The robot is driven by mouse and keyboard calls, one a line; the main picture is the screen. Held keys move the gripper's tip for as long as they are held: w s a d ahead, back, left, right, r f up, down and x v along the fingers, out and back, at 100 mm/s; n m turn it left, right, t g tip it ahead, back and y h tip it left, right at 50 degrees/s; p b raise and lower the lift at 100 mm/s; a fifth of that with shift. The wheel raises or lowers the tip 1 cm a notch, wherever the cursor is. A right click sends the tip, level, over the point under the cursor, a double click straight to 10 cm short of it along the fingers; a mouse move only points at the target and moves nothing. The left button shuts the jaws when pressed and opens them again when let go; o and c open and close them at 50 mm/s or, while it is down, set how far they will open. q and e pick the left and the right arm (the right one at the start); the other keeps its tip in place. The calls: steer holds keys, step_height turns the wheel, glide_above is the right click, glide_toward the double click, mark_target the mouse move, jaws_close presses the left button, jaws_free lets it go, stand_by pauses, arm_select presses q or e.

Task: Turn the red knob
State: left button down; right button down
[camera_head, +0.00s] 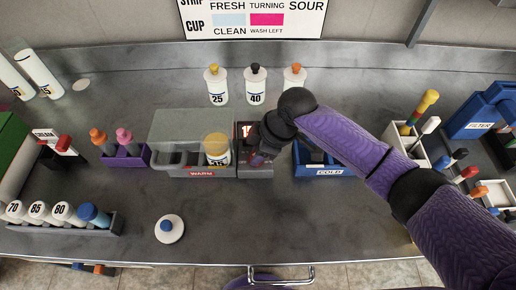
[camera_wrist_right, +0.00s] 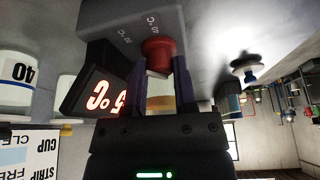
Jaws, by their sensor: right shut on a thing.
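The red knob (camera_wrist_right: 158,55) sticks out from a dark grey control box (camera_wrist_right: 115,22) in the right wrist view. Its collar sits between the two fingers of my right gripper (camera_wrist_right: 161,78), which is shut on it. In the head view my right gripper (camera_head: 262,150) reaches down to the front of the dark box (camera_head: 250,170) between the grey warm bath and the blue cold tray, and it hides the knob there. A lit red display (camera_wrist_right: 106,94) on the box appears upside down in the wrist view and ends in "5°C". My left gripper is not in view.
The warm bath (camera_head: 184,127) with a yellow-capped bottle stands left of the box, and the cold tray (camera_head: 330,171) stands right of it. Several numbered bottles stand behind. A round white lid (camera_head: 169,230) lies in front.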

steer(key=m+p, duration=0.1)
steer(key=p, duration=0.1)
steer(key=m+t+p, duration=0.1)
steer(key=p, duration=0.1)
steer(key=m+p, duration=0.2)
steer(key=shift+s+r+h, duration=0.15)
steer(key=shift+r+h, duration=0.15)
steer(key=m+p, duration=0.1)
steer(key=m+t+p, duration=0.1)
steer(key=shift+a+f+m+h+p, duration=0.1)
steer(key=shift+f+m+h+p, duration=0.05)
steer(key=shift+m+h+p, duration=0.2)
steer(key=shift+f+m+t, duration=0.1)
steer(key=shift+m+t, duration=0.2)
steer(key=shift+m, duration=0.05)
steer(key=c, duration=0.7)
jaws_free()
steer(key=shift+c, duration=0.2)
steer(key=shift+o, duration=0.2)
